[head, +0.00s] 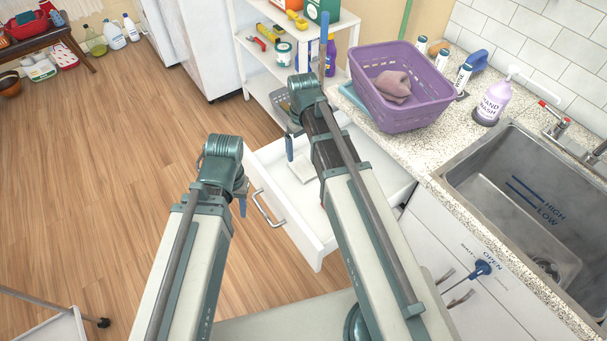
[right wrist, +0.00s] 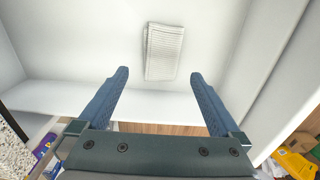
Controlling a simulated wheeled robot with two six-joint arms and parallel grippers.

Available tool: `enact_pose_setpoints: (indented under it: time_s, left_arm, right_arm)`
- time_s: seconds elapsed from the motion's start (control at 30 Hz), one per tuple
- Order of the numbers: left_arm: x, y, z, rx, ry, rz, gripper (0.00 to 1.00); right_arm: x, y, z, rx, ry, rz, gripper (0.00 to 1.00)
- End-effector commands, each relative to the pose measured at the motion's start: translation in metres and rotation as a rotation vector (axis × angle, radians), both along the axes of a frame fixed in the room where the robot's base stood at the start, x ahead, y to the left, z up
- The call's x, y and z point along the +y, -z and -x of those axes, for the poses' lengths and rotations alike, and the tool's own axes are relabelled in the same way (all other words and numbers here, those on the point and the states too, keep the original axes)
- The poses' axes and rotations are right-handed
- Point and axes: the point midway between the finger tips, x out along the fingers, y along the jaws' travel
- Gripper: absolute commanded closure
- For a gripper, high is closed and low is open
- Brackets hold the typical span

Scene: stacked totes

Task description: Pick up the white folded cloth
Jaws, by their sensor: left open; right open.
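The white folded cloth (right wrist: 163,52) lies flat on the floor of an open white drawer (right wrist: 60,95). In the head view the cloth (head: 302,171) shows partly beside my right arm, which hides some of the drawer (head: 317,247). My right gripper (right wrist: 159,75) is open and empty, pointing down over the drawer. In its wrist view the cloth lies just beyond the fingertips, roughly centred between them, and does not look touched. My left gripper (head: 241,205) is left of the drawer, near its handle (head: 268,210), and mostly hidden by its own wrist.
A counter (head: 420,150) to the right carries a purple basket (head: 405,112) with a mauve cloth (head: 391,86), a soap bottle (head: 492,103) and a sink (head: 530,190). A shelf cart (head: 270,85) stands behind the drawer.

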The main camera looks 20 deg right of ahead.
Motion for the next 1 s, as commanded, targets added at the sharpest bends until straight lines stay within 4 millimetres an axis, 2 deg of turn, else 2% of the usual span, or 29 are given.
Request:
enact_pose_setpoints:
  time_s: [0.03, 0.1, 0.47, 0.83, 1.0]
  left_arm:
    - [0.0, 0.015, 0.0, 0.0, 0.0, 0.0, 0.56]
    - [0.0, 0.022, 0.0, 0.0, 0.0, 0.0, 0.56]
    - [0.0, 0.028, 0.0, 0.0, 0.0, 0.0, 0.56]
    - [0.0, 0.07, 0.0, 0.0, 0.001, 0.0, 0.56]
    - [0.0, 0.078, 0.0, 0.0, 0.001, 0.0, 0.56]
  right_arm:
    - [0.0, 0.015, 0.0, 0.0, 0.0, 0.0, 0.0]
    - [0.0, 0.022, 0.0, 0.0, 0.0, 0.0, 0.0]
    - [0.0, 0.028, 0.001, 0.0, 0.0, 0.0, 0.0]
    - [0.0, 0.07, 0.005, 0.0, 0.0, 0.0, 0.0]
    - [0.0, 0.078, 0.005, 0.0, 0.0, 0.0, 0.0]
